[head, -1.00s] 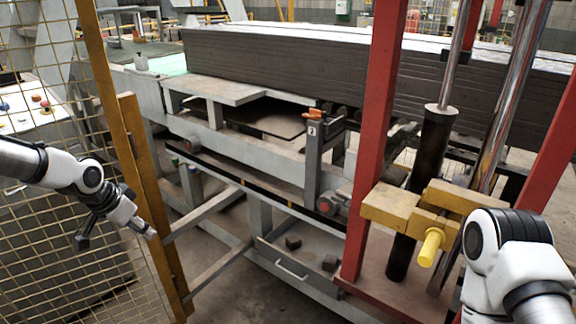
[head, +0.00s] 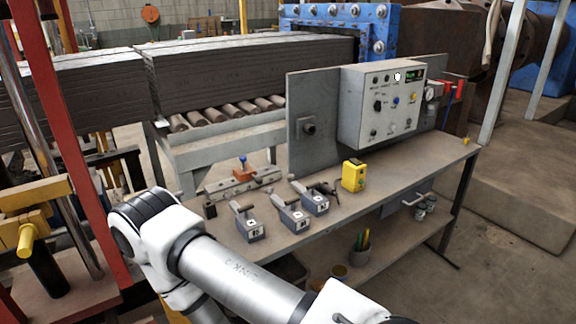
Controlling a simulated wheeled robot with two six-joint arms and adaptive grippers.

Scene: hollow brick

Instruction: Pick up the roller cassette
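Several small grey devices with handles stand on the workbench (head: 350,185). One is at the left (head: 250,224), one in the middle (head: 290,215) and one farther back (head: 314,198). Each has a small pale label that I cannot read. They may be roller cassettes, but I cannot tell for certain.
A grey control box (head: 378,105) stands at the back of the bench. A yellow device (head: 354,176) and a metal bar fixture with an orange and blue knob (head: 242,172) also sit there. A roller conveyor (head: 225,112) lies behind. A red post (head: 62,130) stands at left.

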